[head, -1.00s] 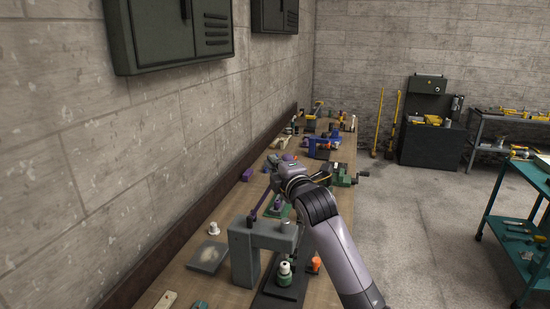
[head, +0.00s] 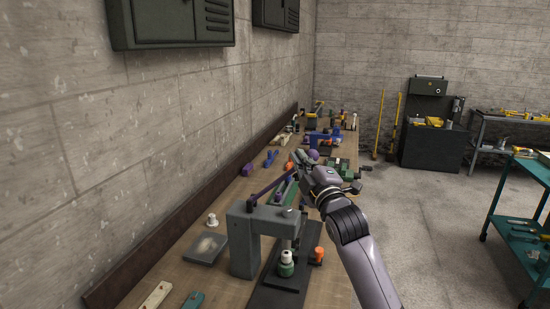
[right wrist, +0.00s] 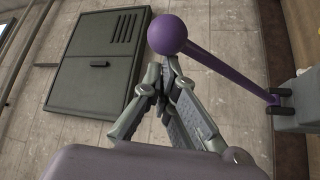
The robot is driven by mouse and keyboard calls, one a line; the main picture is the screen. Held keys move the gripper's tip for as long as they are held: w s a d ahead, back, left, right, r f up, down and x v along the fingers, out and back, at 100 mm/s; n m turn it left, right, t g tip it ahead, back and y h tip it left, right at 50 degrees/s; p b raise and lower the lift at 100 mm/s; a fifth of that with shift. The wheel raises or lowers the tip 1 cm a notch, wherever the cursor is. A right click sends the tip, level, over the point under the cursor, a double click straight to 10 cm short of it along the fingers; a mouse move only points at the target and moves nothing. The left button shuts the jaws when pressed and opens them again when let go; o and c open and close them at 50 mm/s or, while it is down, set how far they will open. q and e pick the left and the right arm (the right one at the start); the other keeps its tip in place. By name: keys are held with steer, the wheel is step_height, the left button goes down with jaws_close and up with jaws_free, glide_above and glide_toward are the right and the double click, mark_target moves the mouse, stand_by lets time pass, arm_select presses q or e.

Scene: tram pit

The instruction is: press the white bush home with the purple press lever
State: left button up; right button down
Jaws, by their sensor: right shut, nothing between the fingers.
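The grey press (head: 243,240) stands on the bench. Its purple lever (head: 272,186) slopes up to the right to a purple ball knob (head: 313,155). A white bush (head: 286,256) sits on top of a green cylinder (head: 286,270) under the press arm. How deep it sits is too small to tell. My right gripper (head: 299,157) is shut and empty beside the lever's knob end. In the right wrist view its closed fingertips (right wrist: 165,75) are just below the ball (right wrist: 167,35), with the lever (right wrist: 225,72) running right to its bracket. Contact is unclear. My left gripper is not in view.
A white flanged piece (head: 212,220) stands by a grey plate (head: 207,249) left of the press. An orange piece (head: 319,254) is right of it. A green vice (head: 340,172) and several tools lie farther along the bench. A wall runs along the left.

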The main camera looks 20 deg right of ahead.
arm_select(q)
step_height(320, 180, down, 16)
steer(key=b, duration=1.5)
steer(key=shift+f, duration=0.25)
arm_select(e)
steer(key=s+d+f+m+t+h, duration=0.1)
steer(key=s+d+f+m+h, duration=0.1)
steer(key=f, duration=0.5)
steer(key=s+d+f+m+t+h, duration=0.1)
steer(key=s+d+f+m+h, duration=0.1)
steer(key=d+f+m, duration=0.2)
steer(key=shift+s+d+f+m+t+h, duration=0.3)
steer(key=shift+f+m, duration=0.8)
steer(key=shift+f, duration=1.1)
steer(key=shift+w+r, duration=0.1)
